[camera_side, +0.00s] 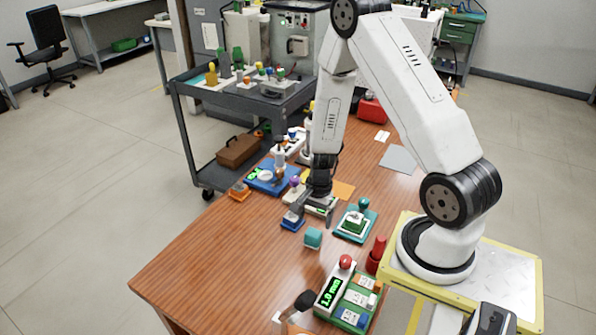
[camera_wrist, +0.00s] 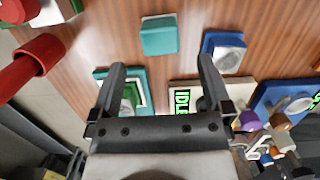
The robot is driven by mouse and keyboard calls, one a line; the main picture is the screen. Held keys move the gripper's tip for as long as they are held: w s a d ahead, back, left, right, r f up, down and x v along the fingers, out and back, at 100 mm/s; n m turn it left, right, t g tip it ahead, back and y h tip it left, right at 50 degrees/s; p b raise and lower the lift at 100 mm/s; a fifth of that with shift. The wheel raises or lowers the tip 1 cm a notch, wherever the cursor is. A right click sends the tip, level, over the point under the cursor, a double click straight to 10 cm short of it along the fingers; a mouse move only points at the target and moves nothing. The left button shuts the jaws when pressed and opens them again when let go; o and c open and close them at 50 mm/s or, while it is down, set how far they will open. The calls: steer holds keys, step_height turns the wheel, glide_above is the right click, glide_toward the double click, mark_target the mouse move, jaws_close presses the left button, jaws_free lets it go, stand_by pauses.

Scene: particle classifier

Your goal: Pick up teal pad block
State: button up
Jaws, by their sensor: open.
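A teal block (camera_side: 313,238) stands on the wooden table, and its pale-edged top shows in the wrist view (camera_wrist: 159,36). My gripper (camera_side: 314,212) is open and empty, pointing down above the table just behind the block in the side view. In the wrist view my gripper (camera_wrist: 161,65) has its fingers spread, with the block ahead of the gap between them. A separate teal pad (camera_side: 341,235) carries a green piece with a dark green knob (camera_side: 363,204); it is partly hidden behind the left finger in the wrist view (camera_wrist: 101,75).
A blue block (camera_side: 292,224) stands close to the left of my gripper. A white device with a green display (camera_wrist: 182,102) lies beneath the gripper. A red cylinder (camera_side: 376,254) and a control box with a red knob (camera_side: 346,262) stand nearer the front. The front-left table is clear.

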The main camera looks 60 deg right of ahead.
mark_target(313, 232)
steer(key=shift+f, duration=0.1)
steer(key=shift+a+f, duration=0.2)
steer(key=shift+f, duration=0.95)
steer(key=shift+f, duration=0.15)
steer(key=shift+a+f, duration=0.15)
steer(key=shift+f, duration=1.1)
steer(key=shift+a+f, duration=0.15)
steer(key=shift+f, duration=1.05)
steer(key=c, duration=1.3)
